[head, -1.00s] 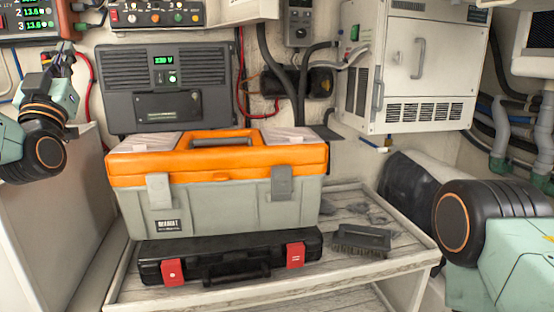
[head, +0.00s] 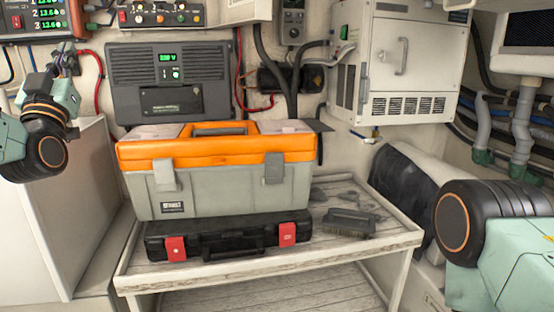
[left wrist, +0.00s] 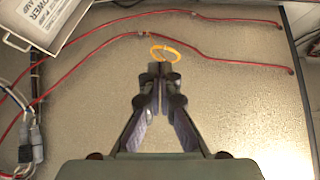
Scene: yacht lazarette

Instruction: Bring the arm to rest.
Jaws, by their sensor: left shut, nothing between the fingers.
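My left gripper (head: 67,62) is at the upper left of the head view, pointing up in front of the back wall. It is shut and empty. In the left wrist view its fingers (left wrist: 160,70) meet at the tips. A yellow ring (left wrist: 166,52) shows just beyond the tips; I cannot tell whether they touch it. My right arm shows at the right edge of the head view, but its gripper is out of frame.
An orange and grey toolbox (head: 222,190) stands on a black case (head: 205,245) on a wooden-topped bench (head: 375,243). A dark brush (head: 348,222) lies to their right. A white cabinet (head: 410,60) hangs at upper right. Red cables (left wrist: 230,63) run along the surface near my left gripper.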

